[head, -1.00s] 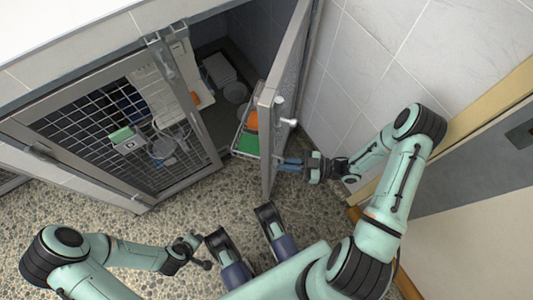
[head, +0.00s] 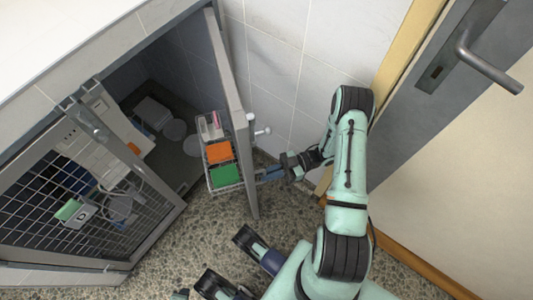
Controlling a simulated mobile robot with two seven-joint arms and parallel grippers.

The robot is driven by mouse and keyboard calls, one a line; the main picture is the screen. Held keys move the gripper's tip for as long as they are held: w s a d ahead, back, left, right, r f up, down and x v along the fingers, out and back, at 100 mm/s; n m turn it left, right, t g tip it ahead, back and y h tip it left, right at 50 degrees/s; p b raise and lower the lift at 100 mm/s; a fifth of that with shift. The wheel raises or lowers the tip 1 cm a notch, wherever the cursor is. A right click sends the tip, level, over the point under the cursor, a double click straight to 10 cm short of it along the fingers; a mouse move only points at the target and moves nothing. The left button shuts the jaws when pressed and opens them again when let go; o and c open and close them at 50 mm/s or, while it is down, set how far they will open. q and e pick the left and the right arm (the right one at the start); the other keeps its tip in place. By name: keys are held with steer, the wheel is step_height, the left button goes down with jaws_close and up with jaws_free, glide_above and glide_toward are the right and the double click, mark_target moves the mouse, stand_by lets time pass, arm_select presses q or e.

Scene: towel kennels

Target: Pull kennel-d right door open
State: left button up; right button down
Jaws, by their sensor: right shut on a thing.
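The right door of kennel-d (head: 230,100) stands wide open, seen nearly edge-on, with a white latch knob (head: 262,131) on its outer side. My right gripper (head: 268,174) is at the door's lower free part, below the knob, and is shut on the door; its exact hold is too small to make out. A wire basket (head: 226,180) with an orange and a green item is beside the door's inner side.
The left mesh door (head: 110,245) is closed, with papers and a small device on it. The dark kennel interior holds a white box (head: 152,113). A tiled wall (head: 290,70) stands right of the open door. A grey room door (head: 420,110) with a lever handle is farther right.

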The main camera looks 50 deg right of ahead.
steer(key=shift+w+d, duration=0.1)
steer(key=c, duration=1.2)
jaws_free()
arm_select(q)
steer(key=s+d+r+g+h+p, duration=0.1)
steer(key=s+d+r+g+p, duration=0.1)
steer(key=s+d+r+p, duration=0.3)
steer(key=s+r+p, duration=0.1)
steer(key=s+r, duration=0.2)
steer(key=shift+m+g+p, duration=0.3)
steer(key=shift+m+p, duration=0.1)
arm_select(e)
step_height(320, 180, up, 20)
arm_select(q)
steer(key=shift+r, duration=0.1)
arm_select(e)
steer(key=shift+c, duration=0.3)
